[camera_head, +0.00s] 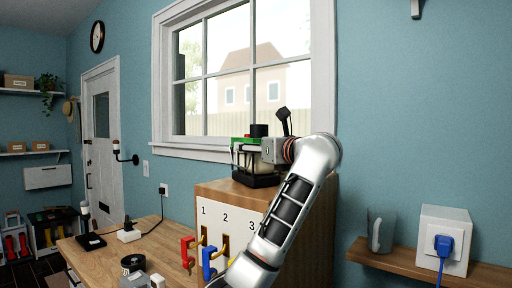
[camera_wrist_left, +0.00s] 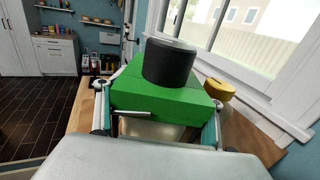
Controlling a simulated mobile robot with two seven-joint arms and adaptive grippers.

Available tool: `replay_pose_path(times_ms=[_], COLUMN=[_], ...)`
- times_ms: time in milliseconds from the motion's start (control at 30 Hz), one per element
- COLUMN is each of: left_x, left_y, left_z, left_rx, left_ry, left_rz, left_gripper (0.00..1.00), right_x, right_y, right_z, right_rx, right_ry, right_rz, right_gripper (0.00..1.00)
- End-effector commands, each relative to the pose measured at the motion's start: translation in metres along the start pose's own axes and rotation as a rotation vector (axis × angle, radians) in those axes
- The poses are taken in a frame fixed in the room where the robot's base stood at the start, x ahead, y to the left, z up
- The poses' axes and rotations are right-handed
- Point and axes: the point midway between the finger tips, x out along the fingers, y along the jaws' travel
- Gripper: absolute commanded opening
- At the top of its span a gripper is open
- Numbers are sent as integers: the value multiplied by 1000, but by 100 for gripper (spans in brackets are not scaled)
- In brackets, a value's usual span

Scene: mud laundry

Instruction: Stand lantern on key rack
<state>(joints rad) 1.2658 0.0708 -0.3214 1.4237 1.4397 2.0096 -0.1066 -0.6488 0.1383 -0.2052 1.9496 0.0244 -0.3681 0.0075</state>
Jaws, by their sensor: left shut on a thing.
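The lantern (camera_head: 257,180) has a green top, a black cap, a pale body and a black base. It is upright over the top of the key rack (camera_head: 232,190), near its back by the window. Its base looks at or very close to the wooden top; I cannot tell if it touches. The rack is a wooden box with a white numbered front and red and blue hanging pieces. My left gripper (camera_head: 256,151) is shut on the lantern from the right. In the left wrist view the lantern's green top (camera_wrist_left: 160,100) sits between the fingers. My right gripper is not in view.
A yellow roll (camera_wrist_left: 218,89) lies beside the lantern in the wrist view. The wooden bench (camera_head: 155,240) holds a black roll (camera_head: 133,262) and small devices. The window (camera_head: 240,80) is close behind. A shelf at right holds a glass (camera_head: 381,230) and a white socket box (camera_head: 443,240).

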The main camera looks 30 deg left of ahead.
Motion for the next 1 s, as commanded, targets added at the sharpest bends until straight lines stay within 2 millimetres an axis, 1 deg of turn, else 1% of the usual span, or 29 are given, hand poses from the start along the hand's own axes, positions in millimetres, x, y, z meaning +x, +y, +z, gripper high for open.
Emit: replay_pose_path(times_ms=[33,167,200,233,267,567,667,767,867,1000], left_x=[0,0,0,0,0,0,-1,-13,-31,-60], left_y=[1,0,0,0,0,0,0,-2,-2,-2], left_z=[2,-2,-3,-2,-2,-2,1,-1,-2,-3], left_rx=[-1,-1,0,0,0,0,0,-2,-3,-2], left_ry=[-4,-3,1,1,1,1,0,1,3,3], left_rz=[1,0,0,0,0,0,-1,-4,-7,-7], left_gripper=[26,26,77,85,88,88,88,88,88,88], right_x=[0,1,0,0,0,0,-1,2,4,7], right_y=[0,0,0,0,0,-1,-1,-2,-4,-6], right_z=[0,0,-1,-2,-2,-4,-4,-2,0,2], right_rx=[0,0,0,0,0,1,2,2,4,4], right_ry=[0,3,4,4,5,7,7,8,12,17], right_rz=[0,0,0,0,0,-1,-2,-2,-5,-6], right_gripper=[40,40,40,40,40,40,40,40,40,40])
